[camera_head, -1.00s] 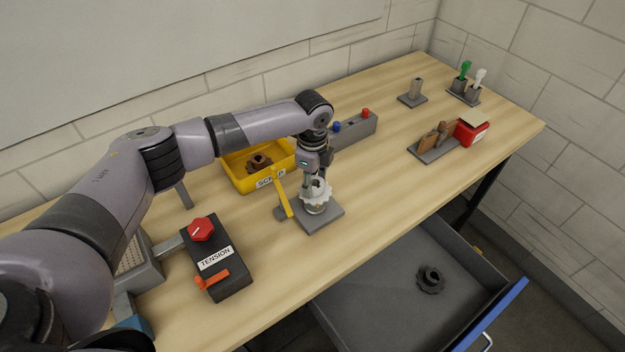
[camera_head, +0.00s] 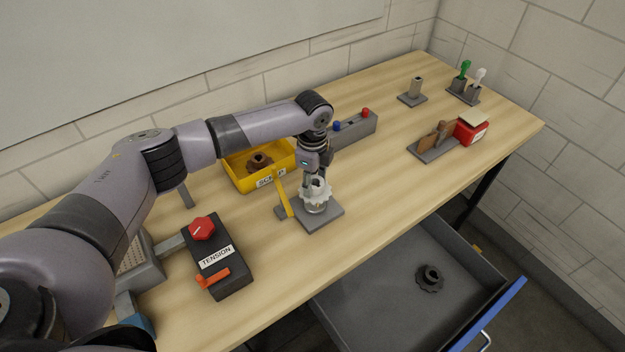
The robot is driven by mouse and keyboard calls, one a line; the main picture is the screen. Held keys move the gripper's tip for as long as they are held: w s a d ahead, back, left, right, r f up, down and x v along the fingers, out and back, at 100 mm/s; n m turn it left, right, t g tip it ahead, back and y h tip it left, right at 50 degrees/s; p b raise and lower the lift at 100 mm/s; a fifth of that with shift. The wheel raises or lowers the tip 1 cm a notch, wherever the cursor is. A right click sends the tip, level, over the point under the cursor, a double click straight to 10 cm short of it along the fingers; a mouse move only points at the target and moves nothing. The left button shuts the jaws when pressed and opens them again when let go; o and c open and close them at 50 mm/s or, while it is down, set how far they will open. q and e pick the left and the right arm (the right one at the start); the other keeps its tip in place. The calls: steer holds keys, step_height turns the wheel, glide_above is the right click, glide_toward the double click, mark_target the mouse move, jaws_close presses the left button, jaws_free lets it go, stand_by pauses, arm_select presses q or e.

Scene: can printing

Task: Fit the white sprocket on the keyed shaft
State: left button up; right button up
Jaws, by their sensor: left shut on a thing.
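The white sprocket (camera_head: 317,193) is a toothed wheel with a raised hub, over a grey square base plate (camera_head: 331,217) near the middle of the table. My left gripper (camera_head: 315,182) points down and is shut on the sprocket's hub. A short metallic shaft (camera_head: 315,207) shows under the sprocket, standing on the plate. The sprocket looks lined up over the shaft, but its key and how far the sprocket sits on it are hidden. My right gripper is not in view.
A yellow scrap bin (camera_head: 240,180) with a brown sprocket (camera_head: 259,162) and a yellow lever (camera_head: 283,192) stand beside the plate. A black tension box (camera_head: 231,280) is at front left. An open drawer (camera_head: 370,308) holds a dark sprocket (camera_head: 430,278). Right of the plate the tabletop is clear.

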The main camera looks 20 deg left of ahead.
mark_target(313, 193)
arm_select(q)
steer(key=shift+p, duration=0.3)
steer(key=shift+f, duration=0.3)
stand_by(0.6)
steer(key=shift+f+b, duration=1.55)
steer(key=shift+f, duration=0.75)
steer(key=o, duration=1.3)
steer(key=shift+r, duration=0.1)
step_height(313, 193, up, 12)
